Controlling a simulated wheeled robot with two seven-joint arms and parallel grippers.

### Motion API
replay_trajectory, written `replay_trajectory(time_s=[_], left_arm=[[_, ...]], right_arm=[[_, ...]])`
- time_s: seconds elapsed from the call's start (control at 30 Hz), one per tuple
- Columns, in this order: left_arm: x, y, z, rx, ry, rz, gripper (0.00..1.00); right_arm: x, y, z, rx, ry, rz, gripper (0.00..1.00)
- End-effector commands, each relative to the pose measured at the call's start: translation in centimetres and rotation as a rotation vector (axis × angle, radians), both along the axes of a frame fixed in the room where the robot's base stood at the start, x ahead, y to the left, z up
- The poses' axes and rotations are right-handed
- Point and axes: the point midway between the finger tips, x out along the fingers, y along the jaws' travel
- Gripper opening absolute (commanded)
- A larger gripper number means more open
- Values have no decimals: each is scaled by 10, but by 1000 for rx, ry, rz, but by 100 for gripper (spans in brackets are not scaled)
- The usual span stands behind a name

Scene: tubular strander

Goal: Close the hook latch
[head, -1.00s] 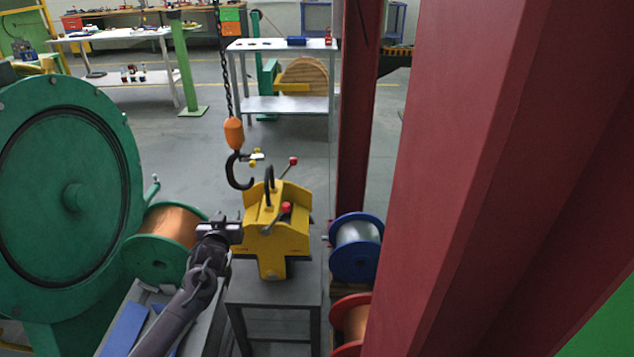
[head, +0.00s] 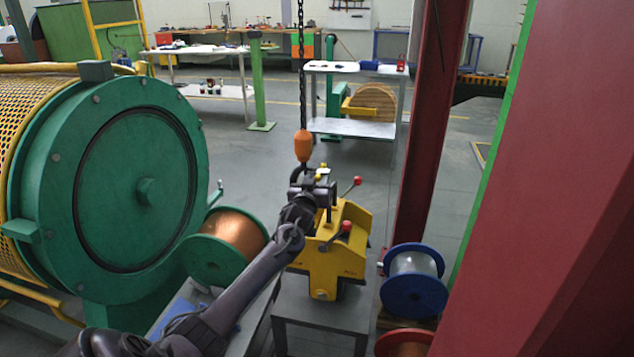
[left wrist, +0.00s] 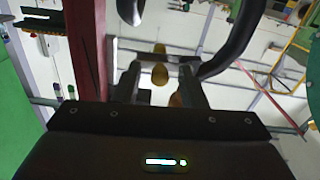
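The crane hook hangs on a chain below an orange block (head: 303,147). In the head view my left gripper hides most of the hook. In the left wrist view the hook's dark curve (left wrist: 236,42) is at the upper right. The hook latch shows there as a pale bar with yellow knobs (left wrist: 160,75) ahead of the fingers. My left gripper (head: 319,175) is at the hook, below the orange block. Its fingers (left wrist: 160,88) stand apart, with a yellow knob seen between them; contact cannot be told. My right gripper is not in view.
A yellow fixture (head: 335,250) with red-knobbed levers stands on a grey stand (head: 320,318) below the hook. A green strander drum (head: 140,190) and copper spool (head: 235,235) are at left. A blue spool (head: 414,282) and red column (head: 425,130) are at right.

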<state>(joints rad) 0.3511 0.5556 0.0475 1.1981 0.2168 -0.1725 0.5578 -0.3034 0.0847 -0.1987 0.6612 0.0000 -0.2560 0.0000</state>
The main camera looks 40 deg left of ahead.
Motion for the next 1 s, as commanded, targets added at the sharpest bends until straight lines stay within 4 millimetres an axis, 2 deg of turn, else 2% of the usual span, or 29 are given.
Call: replay_trajectory(time_s=[0.27, 0.57, 1.0], left_arm=[[1, 1, 0, 0, 0, 0, 38], [1, 1, 0, 0, 0, 0, 0], [1, 1, -3, 63, 36, 0, 0]], right_arm=[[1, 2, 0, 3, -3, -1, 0], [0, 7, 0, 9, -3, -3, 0], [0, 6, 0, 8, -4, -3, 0]])
